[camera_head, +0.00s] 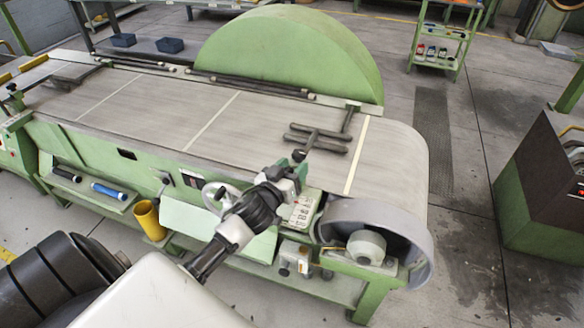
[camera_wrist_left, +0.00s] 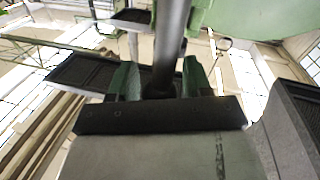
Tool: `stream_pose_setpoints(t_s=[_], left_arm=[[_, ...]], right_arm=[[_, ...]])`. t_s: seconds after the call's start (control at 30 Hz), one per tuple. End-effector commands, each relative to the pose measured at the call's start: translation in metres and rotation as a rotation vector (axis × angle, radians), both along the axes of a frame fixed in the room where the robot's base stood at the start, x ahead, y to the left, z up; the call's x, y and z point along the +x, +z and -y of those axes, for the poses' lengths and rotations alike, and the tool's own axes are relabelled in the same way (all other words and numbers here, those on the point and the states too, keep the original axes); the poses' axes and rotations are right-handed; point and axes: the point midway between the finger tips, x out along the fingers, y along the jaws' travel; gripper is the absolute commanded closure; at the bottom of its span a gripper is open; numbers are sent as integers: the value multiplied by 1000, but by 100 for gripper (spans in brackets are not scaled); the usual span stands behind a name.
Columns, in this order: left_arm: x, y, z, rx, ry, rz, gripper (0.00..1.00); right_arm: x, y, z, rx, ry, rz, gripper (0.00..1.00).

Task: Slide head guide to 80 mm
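A dark metal guide (camera_head: 318,138), made of crossed bars, lies over the right part of the grey belt (camera_head: 180,117). I take it to be the head guide. A short post with a round black knob (camera_head: 299,155) stands at its near end, by the belt's front edge. My left gripper (camera_head: 292,172) is at this post, just below the knob. In the left wrist view a dark rod (camera_wrist_left: 168,50) runs between its green fingertips (camera_wrist_left: 160,80). I cannot tell whether both fingers press on the rod. I can make out no scale reading. My right gripper is not in view.
A large green half-round guard (camera_head: 290,55) rises behind the belt.

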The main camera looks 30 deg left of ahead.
Motion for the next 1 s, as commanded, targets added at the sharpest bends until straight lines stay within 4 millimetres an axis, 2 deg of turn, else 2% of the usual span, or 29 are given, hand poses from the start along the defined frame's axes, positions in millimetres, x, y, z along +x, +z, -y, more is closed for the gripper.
stream_pose_setpoints(t_s=[0.03,0.3,0.47,0.73,1.0], left_arm=[[0,0,0,0,0,0,59],[0,0,0,0,0,0,100],[-3,0,1,-2,0,-1,100],[-37,0,9,-3,1,-2,100],[-39,0,9,0,1,1,100]], right_arm=[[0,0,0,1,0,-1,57],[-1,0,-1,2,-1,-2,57],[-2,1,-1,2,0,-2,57],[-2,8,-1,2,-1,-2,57],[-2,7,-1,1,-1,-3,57]])
